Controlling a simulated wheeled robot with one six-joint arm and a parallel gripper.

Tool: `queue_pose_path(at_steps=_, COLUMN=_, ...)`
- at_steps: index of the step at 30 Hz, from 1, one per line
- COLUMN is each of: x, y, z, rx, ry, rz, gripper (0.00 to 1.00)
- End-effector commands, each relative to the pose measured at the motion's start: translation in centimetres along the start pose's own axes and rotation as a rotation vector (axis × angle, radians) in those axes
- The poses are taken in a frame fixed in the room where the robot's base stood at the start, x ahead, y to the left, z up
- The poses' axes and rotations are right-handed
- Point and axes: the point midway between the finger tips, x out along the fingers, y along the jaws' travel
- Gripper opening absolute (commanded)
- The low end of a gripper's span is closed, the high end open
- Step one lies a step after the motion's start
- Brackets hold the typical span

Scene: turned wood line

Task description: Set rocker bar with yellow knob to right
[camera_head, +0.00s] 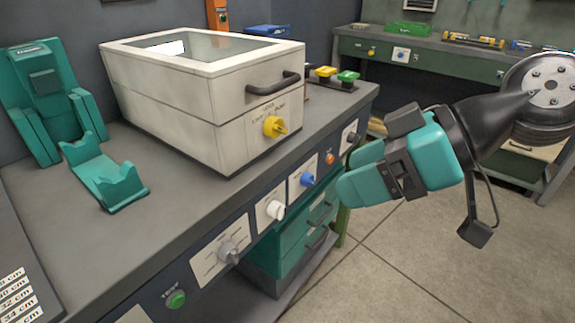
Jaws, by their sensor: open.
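A yellow knob (275,126) sits on the front face of a white box with a glass-topped lid (190,115), at the centre of the view. Small printed labels stand above it, too small to read surely. Its exact turn is hard to tell. My gripper (346,172), with teal fingers, hangs in front of the bench edge, right of and slightly below the yellow knob, apart from it. The fingers point left toward the bench. It is open, and nothing shows between the fingers.
A dark handle (273,83) juts out above the yellow knob. The bench front carries a white knob (275,210), a blue knob (307,179), a grey knob (229,252) and a green button (176,299). Teal cradles (105,175) stand left. The floor at right is clear.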

Motion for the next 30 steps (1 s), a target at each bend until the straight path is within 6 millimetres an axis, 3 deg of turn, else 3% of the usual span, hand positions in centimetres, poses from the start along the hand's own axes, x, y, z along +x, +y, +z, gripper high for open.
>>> queue_pose_path(at_steps=1, x=2.5, y=2.1, z=2.2, rx=-0.042, ry=0.094, rz=0.016, gripper=0.69)
queue_pose_path(at_steps=3, x=3.5, y=4.1, z=2.3, rx=-0.118, ry=0.231, rz=0.055, gripper=0.69)
queue_pose_path(at_steps=9, x=3.6, y=9.3, z=2.6, rx=-0.255, ry=0.523, rz=0.236, gripper=0.69)
queue_pose_path(at_steps=12, x=2.9, y=11.0, z=2.7, rx=-0.286, ry=0.598, rz=0.313, gripper=0.69)
queue_pose_path(at_steps=20, x=2.8, y=12.3, z=1.4, rx=-0.307, ry=0.648, rz=0.37, gripper=0.69)
queue_pose_path(at_steps=30, x=8.2, y=13.8, z=-3.2, rx=-0.311, ry=0.645, rz=0.365, gripper=0.69)
